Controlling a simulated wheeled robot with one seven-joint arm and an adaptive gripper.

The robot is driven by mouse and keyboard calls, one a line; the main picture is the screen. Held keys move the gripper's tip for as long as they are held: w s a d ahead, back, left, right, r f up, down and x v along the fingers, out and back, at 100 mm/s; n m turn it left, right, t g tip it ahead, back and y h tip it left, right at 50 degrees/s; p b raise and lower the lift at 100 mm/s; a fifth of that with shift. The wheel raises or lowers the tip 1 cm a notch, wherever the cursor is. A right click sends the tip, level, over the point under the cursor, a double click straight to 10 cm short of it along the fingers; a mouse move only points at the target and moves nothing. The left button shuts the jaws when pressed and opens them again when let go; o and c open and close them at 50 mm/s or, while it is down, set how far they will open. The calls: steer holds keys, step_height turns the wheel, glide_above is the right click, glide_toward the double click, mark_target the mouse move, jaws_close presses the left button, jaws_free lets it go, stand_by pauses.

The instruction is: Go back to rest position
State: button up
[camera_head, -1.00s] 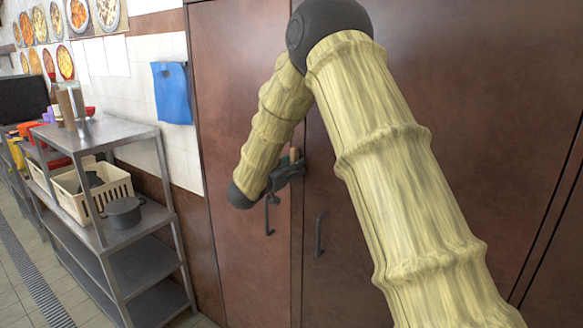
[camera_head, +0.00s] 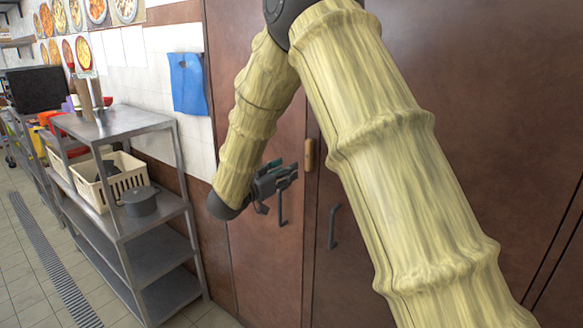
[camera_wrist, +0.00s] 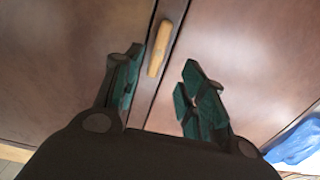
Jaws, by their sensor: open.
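My gripper (camera_head: 286,172) is in front of the brown cabinet doors (camera_head: 352,130), near the seam between two of them. In the wrist view its two green-padded fingers (camera_wrist: 158,90) stand apart with nothing between them. A small wooden latch (camera_wrist: 166,48) shows on the doors just beyond the fingertips in that view. In the head view the wooden latch (camera_head: 309,155) is just to the right of the gripper, which looks clear of it. Dark handles hang on the doors below; one handle (camera_head: 333,228) is right of the seam.
A metal shelf rack (camera_head: 150,122) stands at the left, holding a cream crate (camera_head: 92,190) and a dark pot (camera_head: 140,203). A blue cloth (camera_head: 188,84) hangs on the tiled wall. The tiled floor (camera_head: 30,270) at lower left is partly clear.

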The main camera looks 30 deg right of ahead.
steer(key=shift+s+a, duration=0.15)
steer(key=shift+a, duration=0.1)
steer(key=shift+f, duration=0.1)
stand_by(0.3)
steer(key=s+a+f+n+t+y+b, duration=0.1)
steer(key=a+f+n+t+y, duration=0.15)
steer(key=f, duration=0.85)
steer(key=s+a+f+n+t+y+b, duration=0.1)
steer(key=f+n+y, duration=0.25)
steer(key=f, duration=0.85)
steer(key=s+a+f+n+g+y+b, duration=0.1)
steer(key=s+a+f+n+y, duration=0.15)
steer(key=s+f, duration=0.55)
steer(key=s+a+f+n+g+y+b, duration=0.1)
steer(key=s+a+f+y+b, duration=0.2)
steer(key=f, duration=0.9)
steer(key=s+a+f+n+g+y, duration=0.1)
steer(key=s+a+f+g, duration=0.1)
steer(key=s+f, duration=0.4)
steer(key=s+a+f+n+g+y+b, duration=0.1)
steer(key=s+f, duration=0.4)
steer(key=s, duration=1.2)
steer(key=s+a+f+n+g+y, duration=0.1)
steer(key=s+a+f+g+y, duration=0.2)
steer(key=s, duration=0.9)
step_height(320, 180, down, 4)
steer(key=a+g, duration=0.2)
steer(key=shift+s+a+r+b, duration=0.2)
steer(key=shift+s+a+b, duration=0.05)
steer(key=shift+a+b, duration=0.1)
